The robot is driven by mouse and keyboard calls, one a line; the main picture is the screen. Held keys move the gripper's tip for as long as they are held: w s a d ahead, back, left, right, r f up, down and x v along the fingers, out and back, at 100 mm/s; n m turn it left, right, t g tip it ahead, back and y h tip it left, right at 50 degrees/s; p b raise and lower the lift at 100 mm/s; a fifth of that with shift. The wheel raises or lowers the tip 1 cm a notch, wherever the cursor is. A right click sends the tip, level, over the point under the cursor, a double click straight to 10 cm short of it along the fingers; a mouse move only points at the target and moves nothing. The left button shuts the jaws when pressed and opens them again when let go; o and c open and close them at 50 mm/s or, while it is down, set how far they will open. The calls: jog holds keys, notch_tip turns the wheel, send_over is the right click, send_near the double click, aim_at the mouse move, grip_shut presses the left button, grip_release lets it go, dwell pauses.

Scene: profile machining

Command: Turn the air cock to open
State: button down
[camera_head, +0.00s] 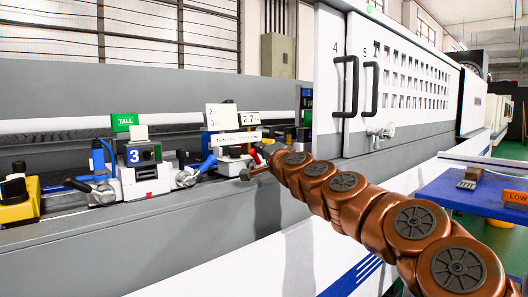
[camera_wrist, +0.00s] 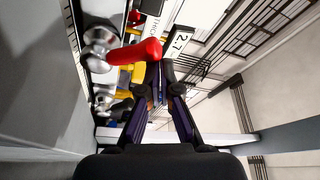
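A red-handled metal valve, which looks like the air cock, shows in the wrist view. Its red lever (camera_wrist: 135,52) points right across the picture, from the silver valve body (camera_wrist: 99,47) toward my fingertips. My gripper (camera_wrist: 160,72) has its two dark fingers converging just below the free end of the lever. A narrow gap shows between them, with no object clearly held. I cannot tell whether they touch the lever.
A yellow block (camera_head: 17,203) is at far left. White cabinet doors with black handles (camera_head: 346,87) and a blue table (camera_head: 458,193) are at right.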

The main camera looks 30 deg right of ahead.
jog(key=shift+a+f, duration=0.15)
jog(key=shift+a, duration=0.1)
dwell(0.4)
